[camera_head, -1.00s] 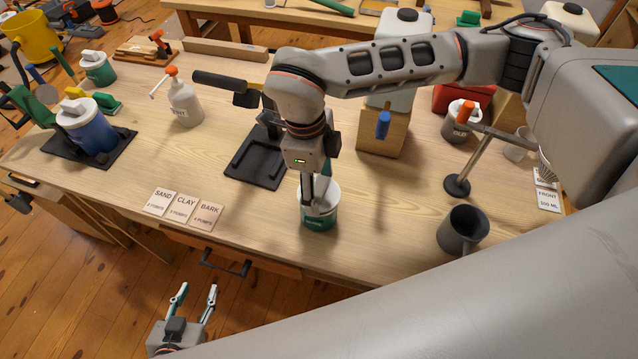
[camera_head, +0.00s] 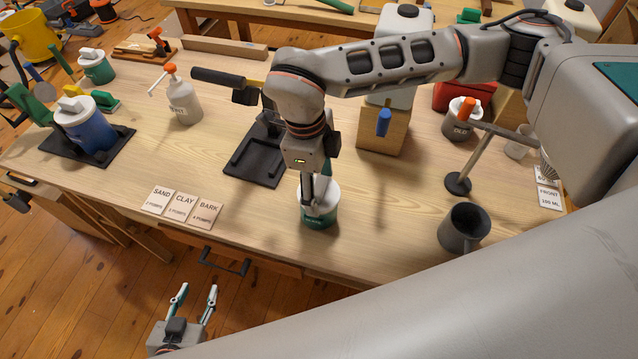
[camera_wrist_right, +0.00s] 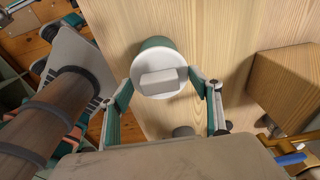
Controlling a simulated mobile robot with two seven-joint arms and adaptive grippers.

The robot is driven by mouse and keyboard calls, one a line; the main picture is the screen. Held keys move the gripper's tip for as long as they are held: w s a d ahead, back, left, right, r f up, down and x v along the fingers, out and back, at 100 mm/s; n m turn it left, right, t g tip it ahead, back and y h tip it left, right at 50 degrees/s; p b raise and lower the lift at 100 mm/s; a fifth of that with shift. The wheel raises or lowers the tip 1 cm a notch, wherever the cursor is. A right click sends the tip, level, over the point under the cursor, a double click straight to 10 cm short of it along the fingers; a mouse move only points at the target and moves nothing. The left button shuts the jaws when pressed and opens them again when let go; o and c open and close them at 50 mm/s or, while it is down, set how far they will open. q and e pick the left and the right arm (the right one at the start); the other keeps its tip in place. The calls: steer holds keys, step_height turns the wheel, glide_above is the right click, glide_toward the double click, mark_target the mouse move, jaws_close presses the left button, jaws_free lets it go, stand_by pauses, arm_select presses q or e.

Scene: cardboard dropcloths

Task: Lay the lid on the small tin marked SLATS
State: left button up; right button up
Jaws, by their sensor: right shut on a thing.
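The small green tin (camera_head: 322,222) stands upright near the front edge of the workbench. Its marking is too small to read. The white lid (camera_wrist_right: 158,76), with a raised block on top, is over the tin's mouth in the right wrist view. I cannot tell whether it is fully seated or slightly raised. My right gripper (camera_head: 317,208) points down at the tin and is shut on the lid, one finger at each side of its rim. The arm partly hides the lid in the head view. My left gripper (camera_head: 194,290) is open and empty, below the bench's front edge.
Cards for sand, clay and bark (camera_head: 183,206) lie left of the tin. A black stand (camera_head: 252,162) is behind it. A grey mug (camera_head: 462,229) and a post with a round base (camera_head: 458,183) stand to the right. A wooden block (camera_head: 383,137) is behind.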

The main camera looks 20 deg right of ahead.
stand_by(0.4)
steer(key=o, duration=0.9)
steer(key=o, duration=0.5)
steer(key=shift+r+p, duration=1.2)
steer(key=shift+r, duration=1)
steer(key=shift+r+p, duration=0.6)
steer(key=shift+r, duration=0.65)
